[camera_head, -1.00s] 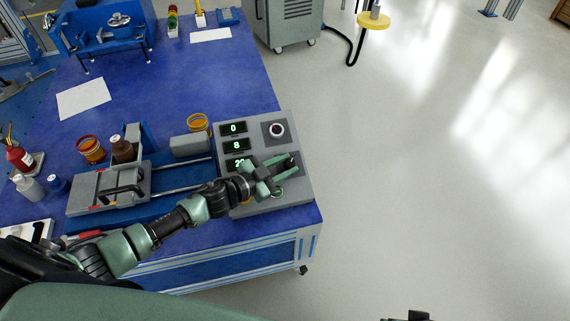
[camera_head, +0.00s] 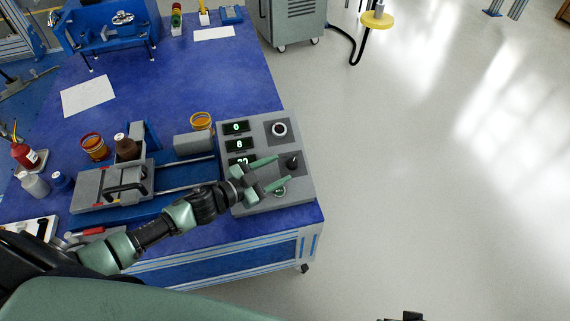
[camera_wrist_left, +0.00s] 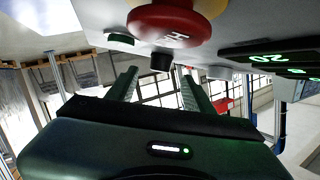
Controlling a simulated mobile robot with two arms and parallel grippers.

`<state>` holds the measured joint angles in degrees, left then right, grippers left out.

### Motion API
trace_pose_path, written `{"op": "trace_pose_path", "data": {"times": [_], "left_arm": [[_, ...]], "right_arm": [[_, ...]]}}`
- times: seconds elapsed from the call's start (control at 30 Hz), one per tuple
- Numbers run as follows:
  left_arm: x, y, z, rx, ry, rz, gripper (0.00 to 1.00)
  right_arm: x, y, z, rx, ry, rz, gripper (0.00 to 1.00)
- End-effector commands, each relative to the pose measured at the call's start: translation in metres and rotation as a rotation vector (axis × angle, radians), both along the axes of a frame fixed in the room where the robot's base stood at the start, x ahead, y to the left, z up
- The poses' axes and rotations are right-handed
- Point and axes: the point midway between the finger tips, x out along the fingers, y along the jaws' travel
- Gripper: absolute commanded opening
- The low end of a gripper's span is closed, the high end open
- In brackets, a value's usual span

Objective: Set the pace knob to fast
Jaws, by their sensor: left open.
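The grey control panel (camera_head: 300,198) sits at the right front corner of the blue table, with green lit displays. A dark knob (camera_head: 293,162) stands on its right side. It also shows in the left wrist view (camera_wrist_left: 162,62), beyond and between my fingers. No pace label is readable. My left gripper (camera_head: 284,169) is open over the panel, its fingers on either side of the dark knob's line; contact cannot be told. A green button (camera_head: 279,191) is near the lower finger. In the left wrist view a large red button (camera_wrist_left: 175,22) is close above the fingers. My right gripper is not seen.
A grey slide rig (camera_head: 95,190), bottles and orange-rimmed jars (camera_head: 95,147) stand to the left. Open floor lies right of the table edge.

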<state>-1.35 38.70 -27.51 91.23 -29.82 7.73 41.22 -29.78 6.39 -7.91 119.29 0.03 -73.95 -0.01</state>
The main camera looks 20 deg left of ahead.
Motion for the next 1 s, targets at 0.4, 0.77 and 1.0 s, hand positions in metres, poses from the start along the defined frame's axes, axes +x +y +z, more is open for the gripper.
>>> {"op": "trace_pose_path", "data": {"times": [0.4, 0.77, 1.0], "left_arm": [[-0.029, 0.017, 0.009, -0.001, -0.001, 0.000, 0.52], [-0.029, 0.017, 0.009, 0.000, -0.001, -0.001, 0.52], [-0.029, 0.013, 0.012, -0.010, 0.011, 0.079, 0.52]], "right_arm": [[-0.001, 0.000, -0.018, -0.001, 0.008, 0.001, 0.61], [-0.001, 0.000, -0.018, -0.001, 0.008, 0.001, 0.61], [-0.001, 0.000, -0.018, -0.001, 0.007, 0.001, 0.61]]}}
